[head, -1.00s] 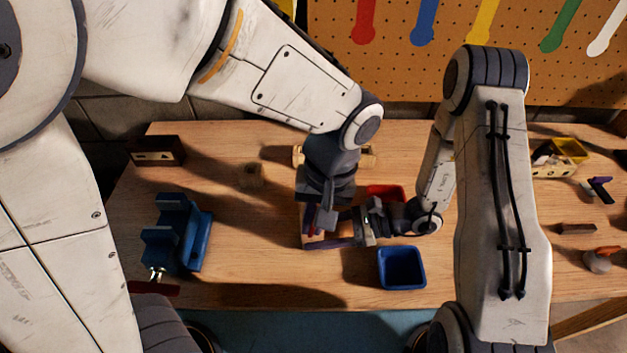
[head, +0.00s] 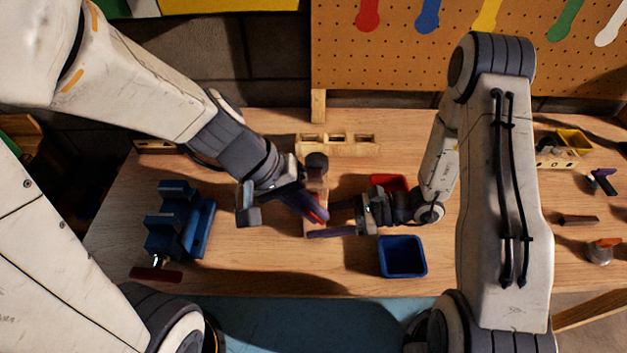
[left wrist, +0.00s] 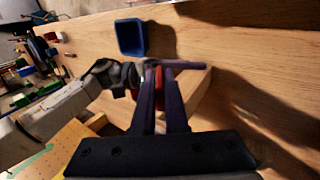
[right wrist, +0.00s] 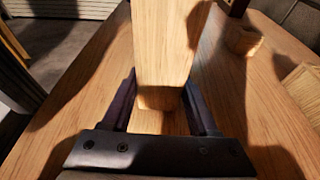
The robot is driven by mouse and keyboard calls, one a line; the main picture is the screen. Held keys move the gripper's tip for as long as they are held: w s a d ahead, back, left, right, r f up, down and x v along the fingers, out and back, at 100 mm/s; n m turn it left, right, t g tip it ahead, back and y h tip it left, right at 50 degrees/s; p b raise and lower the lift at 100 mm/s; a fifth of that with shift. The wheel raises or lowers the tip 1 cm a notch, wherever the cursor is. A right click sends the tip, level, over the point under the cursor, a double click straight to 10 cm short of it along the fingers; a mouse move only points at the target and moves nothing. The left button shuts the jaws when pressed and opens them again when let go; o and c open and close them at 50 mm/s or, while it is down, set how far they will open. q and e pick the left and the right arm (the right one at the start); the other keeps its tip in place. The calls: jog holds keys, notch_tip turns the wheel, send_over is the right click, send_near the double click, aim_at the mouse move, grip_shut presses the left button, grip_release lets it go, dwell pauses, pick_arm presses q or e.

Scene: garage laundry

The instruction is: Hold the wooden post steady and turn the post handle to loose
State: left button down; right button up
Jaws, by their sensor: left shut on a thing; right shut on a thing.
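The light wooden post (right wrist: 165,45) stands between the fingers of my right gripper (right wrist: 165,105) in the right wrist view. In the head view my right gripper (head: 335,218) reaches it from the right, one finger on each side, shut on it. The red post handle (head: 319,207) shows as a small strip beside the post in the head view. My left gripper (head: 313,210) comes in slanted from the upper left and is shut on the handle. In the left wrist view the handle (left wrist: 158,86) shows red between the dark fingers, partly hidden by them.
A blue bin (head: 402,257) stands just right of the post, with a red bin (head: 388,183) behind my right gripper. A blue vise (head: 178,225) stands at the left. A wooden block with holes (head: 340,143) lies at the back. The front left-middle of the bench is clear.

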dwell(0.6)
pick_arm(q)
jog(key=c, duration=0.9)
grip_release()
jog(key=shift+c, duration=0.2)
jog(key=v, duration=1.2)
jog(key=shift+a, duration=0.25)
jog(key=shift+f, duration=0.15)
